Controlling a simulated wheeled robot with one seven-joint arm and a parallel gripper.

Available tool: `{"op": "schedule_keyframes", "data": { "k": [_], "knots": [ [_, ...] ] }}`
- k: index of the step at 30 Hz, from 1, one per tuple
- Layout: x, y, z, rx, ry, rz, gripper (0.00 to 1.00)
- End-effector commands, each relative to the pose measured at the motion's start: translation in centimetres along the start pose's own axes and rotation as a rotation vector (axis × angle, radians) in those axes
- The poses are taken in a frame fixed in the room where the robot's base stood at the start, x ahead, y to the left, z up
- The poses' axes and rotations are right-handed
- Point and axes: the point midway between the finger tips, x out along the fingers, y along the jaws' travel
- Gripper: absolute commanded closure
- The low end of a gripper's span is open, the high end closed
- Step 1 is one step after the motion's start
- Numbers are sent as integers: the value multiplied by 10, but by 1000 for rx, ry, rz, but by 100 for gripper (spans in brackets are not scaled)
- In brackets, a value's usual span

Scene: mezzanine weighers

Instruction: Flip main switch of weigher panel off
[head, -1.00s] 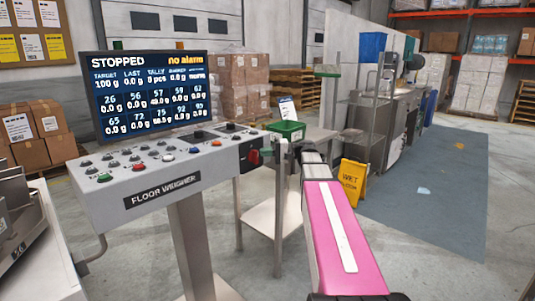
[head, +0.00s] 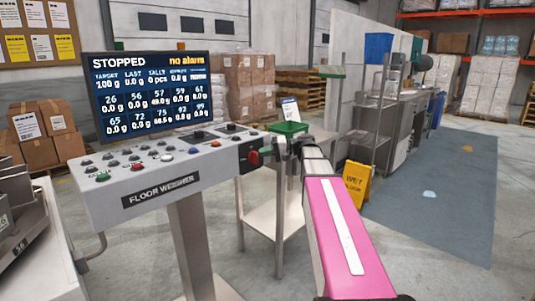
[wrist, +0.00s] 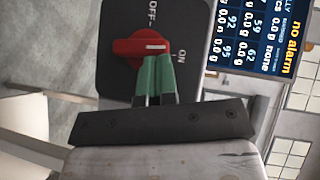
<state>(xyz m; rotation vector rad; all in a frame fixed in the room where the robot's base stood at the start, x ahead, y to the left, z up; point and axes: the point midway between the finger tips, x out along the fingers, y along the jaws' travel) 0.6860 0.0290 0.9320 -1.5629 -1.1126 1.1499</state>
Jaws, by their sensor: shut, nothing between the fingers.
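The weigher panel (head: 190,185), labelled FLOOR WEIGHER, stands on a post at left. Its screen (head: 150,92) reads STOPPED and no alarm. The red main switch (head: 254,158) is on a dark plate at the panel's right end. In the wrist view the red switch handle (wrist: 128,48) lies crosswise, its white mark toward the ON side; OFF is printed above. My gripper (head: 266,153) is at the switch from the right. In the wrist view its green fingers (wrist: 155,75) are shut, empty, with tips at the handle's lower edge; I cannot tell whether they touch it.
A green tray (head: 289,128) and a small table (head: 275,215) stand behind my gripper. A yellow wet floor sign (head: 357,185) stands right of my arm. Cardboard boxes are at the back and left. The blue-grey floor area (head: 440,190) at right is mostly clear.

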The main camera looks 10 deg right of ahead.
Motion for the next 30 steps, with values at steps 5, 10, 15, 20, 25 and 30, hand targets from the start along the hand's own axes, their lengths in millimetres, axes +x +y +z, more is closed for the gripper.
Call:
{"op": "schedule_keyframes", "data": {
  "k": [5,10,15,20,25,30],
  "knots": [
    [9,-7,4,-87,-2,86,100],
    [12,-11,6,-180,-1,179,100],
    [14,-14,9,-266,-1,265,100],
    [17,-17,11,-348,0,346,100],
    [20,-19,14,-434,-1,432,100],
    [23,-21,18,-522,-1,520,100]
  ]
}}
